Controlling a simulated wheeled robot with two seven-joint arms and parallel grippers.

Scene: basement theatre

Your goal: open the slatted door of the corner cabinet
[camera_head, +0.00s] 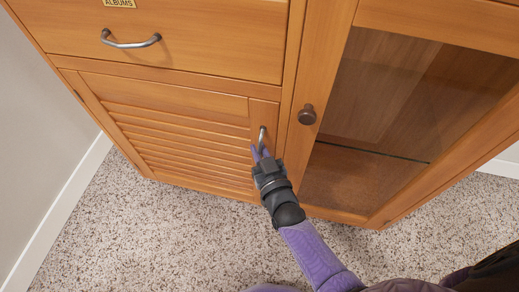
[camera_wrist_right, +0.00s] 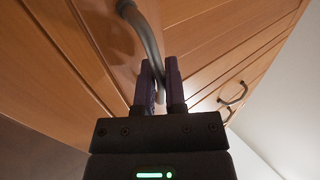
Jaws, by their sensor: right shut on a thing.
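The corner cabinet's slatted door (camera_head: 180,135) is at the lower left of the wooden cabinet and looks closed. Its small curved metal handle (camera_head: 262,138) is on the door's right side. My right gripper (camera_head: 259,154) reaches up to this handle from below. In the right wrist view the handle (camera_wrist_right: 147,38) runs down between the two purple fingers of my right gripper (camera_wrist_right: 160,85), which are shut on it. My left gripper is not in view.
A drawer (camera_head: 200,35) labelled ALBUMS, with a curved handle (camera_head: 130,42), is above the slatted door. A glass door (camera_head: 400,110) with a round knob (camera_head: 307,115) is to the right. Speckled floor (camera_head: 150,235) lies free in front. A wall is at left.

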